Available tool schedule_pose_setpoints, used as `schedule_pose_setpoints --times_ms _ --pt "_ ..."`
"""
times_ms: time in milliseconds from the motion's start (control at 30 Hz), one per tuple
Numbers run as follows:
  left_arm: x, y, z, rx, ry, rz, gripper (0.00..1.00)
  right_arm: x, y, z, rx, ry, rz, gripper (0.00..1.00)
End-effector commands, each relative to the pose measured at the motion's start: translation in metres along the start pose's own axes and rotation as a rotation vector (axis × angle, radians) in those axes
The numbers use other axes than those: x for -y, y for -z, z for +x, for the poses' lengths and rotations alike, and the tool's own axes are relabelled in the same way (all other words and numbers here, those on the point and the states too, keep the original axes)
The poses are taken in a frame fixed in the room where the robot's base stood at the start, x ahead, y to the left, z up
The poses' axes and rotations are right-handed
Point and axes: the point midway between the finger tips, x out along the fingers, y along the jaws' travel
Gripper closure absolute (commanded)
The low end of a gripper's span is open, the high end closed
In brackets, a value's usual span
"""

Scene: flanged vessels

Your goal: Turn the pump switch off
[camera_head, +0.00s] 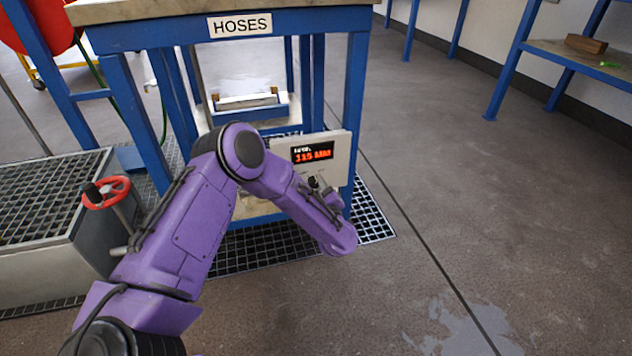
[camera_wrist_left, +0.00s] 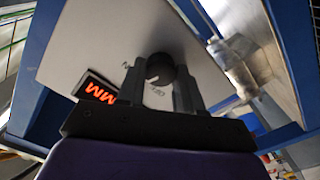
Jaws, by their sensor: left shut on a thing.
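The pump switch is a dark round knob (camera_wrist_left: 160,69) on a pale panel (camera_wrist_left: 100,40), seen in the left wrist view. My left gripper (camera_wrist_left: 160,82) has its two fingers on either side of the knob and is shut on it. In the head view the panel (camera_head: 340,150) hangs on the blue table frame, with a lit red display (camera_head: 312,152). There my left gripper (camera_head: 316,184) is at the panel just below the display, and my purple forearm hides part of the panel. The lettering by the knob is too blurred to read. My right gripper is not in view.
The blue table with a HOSES sign (camera_head: 240,25) stands over a floor grating (camera_head: 370,215). A red handwheel (camera_head: 106,192) sits on a grey tank (camera_head: 40,265) at the left. The floor at the right is clear up to a blue shelf (camera_head: 570,52).

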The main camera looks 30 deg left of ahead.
Motion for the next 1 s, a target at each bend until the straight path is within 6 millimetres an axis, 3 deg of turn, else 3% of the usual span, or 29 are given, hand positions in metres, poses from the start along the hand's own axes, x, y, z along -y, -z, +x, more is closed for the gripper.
schedule_pose_setpoints --times_ms 400,1000 --pt "0.000 0.000 -0.002 0.005 0.000 -0.390 0.95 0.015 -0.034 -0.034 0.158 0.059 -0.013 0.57" --pt "0.001 -0.002 -0.002 0.006 0.000 -0.867 0.95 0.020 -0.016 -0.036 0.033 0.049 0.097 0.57"
